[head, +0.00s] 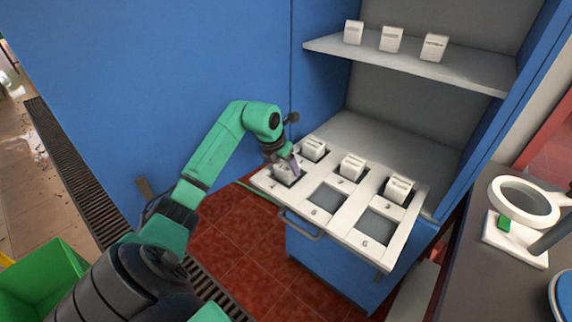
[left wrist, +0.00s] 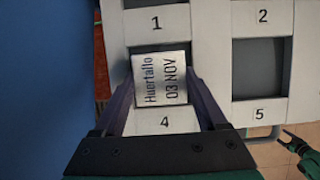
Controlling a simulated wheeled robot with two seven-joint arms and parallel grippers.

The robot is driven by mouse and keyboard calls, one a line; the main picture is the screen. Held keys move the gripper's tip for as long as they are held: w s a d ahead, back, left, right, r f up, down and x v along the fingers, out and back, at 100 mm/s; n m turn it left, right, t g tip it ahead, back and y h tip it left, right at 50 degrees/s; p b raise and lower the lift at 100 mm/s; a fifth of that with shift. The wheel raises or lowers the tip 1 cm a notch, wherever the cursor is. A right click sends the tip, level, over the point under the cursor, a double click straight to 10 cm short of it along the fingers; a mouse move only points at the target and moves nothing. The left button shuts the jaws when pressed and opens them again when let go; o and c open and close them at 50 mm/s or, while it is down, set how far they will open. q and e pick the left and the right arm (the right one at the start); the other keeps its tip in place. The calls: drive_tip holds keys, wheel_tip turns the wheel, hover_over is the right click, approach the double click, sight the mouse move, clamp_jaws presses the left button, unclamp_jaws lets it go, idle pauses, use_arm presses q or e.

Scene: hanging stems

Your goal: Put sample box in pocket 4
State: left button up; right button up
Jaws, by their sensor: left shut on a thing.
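The sample box (left wrist: 162,78), white and labelled "Huertallo 03 NOV", is between the fingers of my left gripper (left wrist: 164,100). In the head view the box (head: 284,170) is at the left front pocket of the white tray (head: 340,238), by my left gripper (head: 294,165). In the left wrist view it covers most of pocket 4 (left wrist: 152,48), whose opening shows as a dark strip between labels 1 and 4. The box is turned slightly relative to the pocket. I cannot tell how deep it sits.
White boxes stand in the tray's back-row pockets (head: 351,167). Pockets 5 (head: 328,199) and 6 (head: 377,228) are empty. Three boxes (head: 391,40) stand on the upper shelf (head: 420,68). A blue cabinet wall (head: 200,80) is close left of the tray.

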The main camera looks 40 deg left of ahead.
use_arm(q)
drive_tip(key=o, duration=1.4)
drive_tip(key=b+v, duration=0.1)
drive_tip(key=v, duration=1.1)
drive_tip(key=shift+d+r+b, duration=0.1)
drive_tip(key=shift+b, duration=0.25)
